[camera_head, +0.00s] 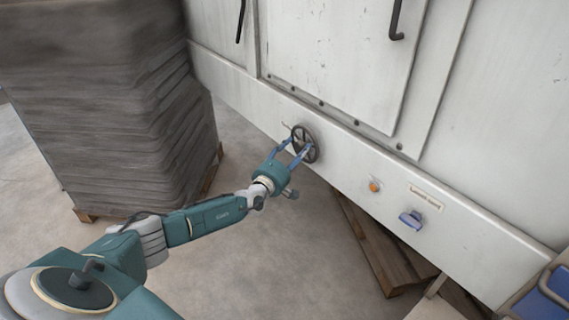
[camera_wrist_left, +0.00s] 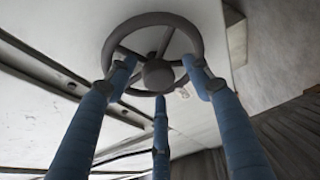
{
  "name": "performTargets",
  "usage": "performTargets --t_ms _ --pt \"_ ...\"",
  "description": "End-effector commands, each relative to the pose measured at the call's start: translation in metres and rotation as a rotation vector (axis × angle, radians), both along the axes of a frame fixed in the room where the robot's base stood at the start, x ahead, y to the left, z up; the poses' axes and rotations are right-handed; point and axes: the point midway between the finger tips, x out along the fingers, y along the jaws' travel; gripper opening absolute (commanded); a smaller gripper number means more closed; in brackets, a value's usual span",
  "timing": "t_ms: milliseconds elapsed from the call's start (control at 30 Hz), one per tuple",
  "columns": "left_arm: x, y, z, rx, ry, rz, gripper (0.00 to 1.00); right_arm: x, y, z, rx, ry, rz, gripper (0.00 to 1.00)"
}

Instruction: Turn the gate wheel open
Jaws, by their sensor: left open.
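The gate wheel (camera_head: 305,143) is a dark spoked handwheel on the lower part of the white machine front. In the left wrist view the gate wheel (camera_wrist_left: 153,20) shows its rim, spokes and round hub close up. My left gripper (camera_head: 296,149) is at the wheel, its blue fingers spread. In the left wrist view the fingers of the left gripper (camera_wrist_left: 160,90) reach toward the spokes around the hub; whether they touch it I cannot tell. The fingers are open and not closed on the wheel. My right gripper is not in view.
An orange button (camera_head: 375,186) and a blue knob (camera_head: 411,219) sit on the panel right of the wheel. A tall grey wrapped stack (camera_head: 120,100) stands on a pallet at left. A wooden pallet (camera_head: 385,250) lies below the panel. Grey floor is clear between.

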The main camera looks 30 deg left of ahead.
Motion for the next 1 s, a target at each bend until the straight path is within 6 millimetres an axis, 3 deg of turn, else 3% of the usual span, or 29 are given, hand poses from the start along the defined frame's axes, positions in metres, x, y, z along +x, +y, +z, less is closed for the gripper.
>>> performTargets --t_ms 300,500,867,1000 --pt "-0.066 -0.002 -0.003 0.001 0.006 -0.001 0.51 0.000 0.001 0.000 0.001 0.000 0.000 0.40" --pt "-0.091 -0.002 -0.002 0.002 0.004 0.000 0.51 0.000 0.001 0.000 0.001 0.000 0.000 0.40" --pt "-0.098 -0.002 -0.002 0.001 0.003 0.002 0.51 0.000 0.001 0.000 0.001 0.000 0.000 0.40" --pt "-0.098 -0.011 -0.003 -0.056 -0.001 0.000 0.27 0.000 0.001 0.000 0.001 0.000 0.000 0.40"
